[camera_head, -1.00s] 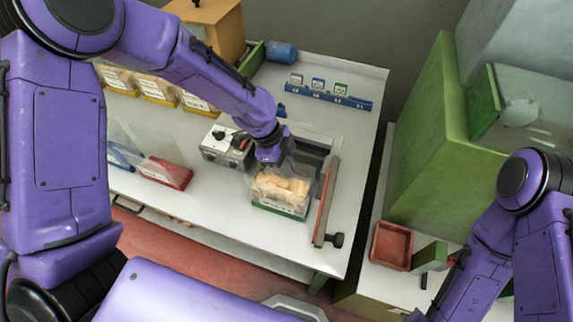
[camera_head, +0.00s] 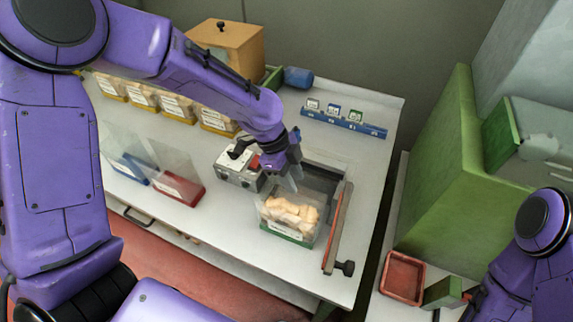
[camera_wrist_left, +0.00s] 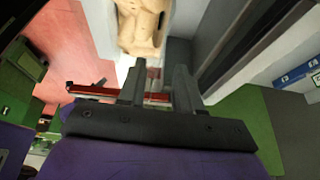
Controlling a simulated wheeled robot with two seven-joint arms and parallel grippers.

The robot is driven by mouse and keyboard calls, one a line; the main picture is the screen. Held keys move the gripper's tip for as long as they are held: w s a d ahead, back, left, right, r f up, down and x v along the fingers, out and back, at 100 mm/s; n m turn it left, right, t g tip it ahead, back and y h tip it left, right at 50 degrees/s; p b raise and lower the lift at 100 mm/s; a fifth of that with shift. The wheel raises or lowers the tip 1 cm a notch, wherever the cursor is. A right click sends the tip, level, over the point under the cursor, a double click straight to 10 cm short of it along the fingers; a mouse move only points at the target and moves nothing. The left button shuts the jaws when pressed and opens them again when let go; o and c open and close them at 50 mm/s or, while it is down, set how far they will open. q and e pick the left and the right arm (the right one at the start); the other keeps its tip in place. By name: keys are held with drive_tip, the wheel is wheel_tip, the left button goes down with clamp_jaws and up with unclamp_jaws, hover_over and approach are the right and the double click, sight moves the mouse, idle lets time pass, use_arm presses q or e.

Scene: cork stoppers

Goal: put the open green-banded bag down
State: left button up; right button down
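The green-banded bag (camera_head: 290,214) stands upright on the white table, in front of the grey sealing device (camera_head: 322,182). It is clear, with tan cork stoppers inside and a green band at its base. Its corks show at the top of the left wrist view (camera_wrist_left: 143,28). My left gripper (camera_head: 291,182) is just above the bag's back edge, fingers apart with a gap between them in the left wrist view (camera_wrist_left: 158,85). Whether a finger touches the clear film is hard to see. My right arm shows at the lower right; its gripper is not clearly visible.
A long bar with a black knob (camera_head: 338,230) lies right of the bag. A control box (camera_head: 238,167) stands to the left. Empty clear bags with red (camera_head: 180,189) and blue (camera_head: 133,172) bands stand farther left. A blue rack (camera_head: 343,122) is behind.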

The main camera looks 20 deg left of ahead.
use_arm(q)
drive_tip(key=v, duration=0.7)
drive_tip(key=shift+s+a, duration=0.1)
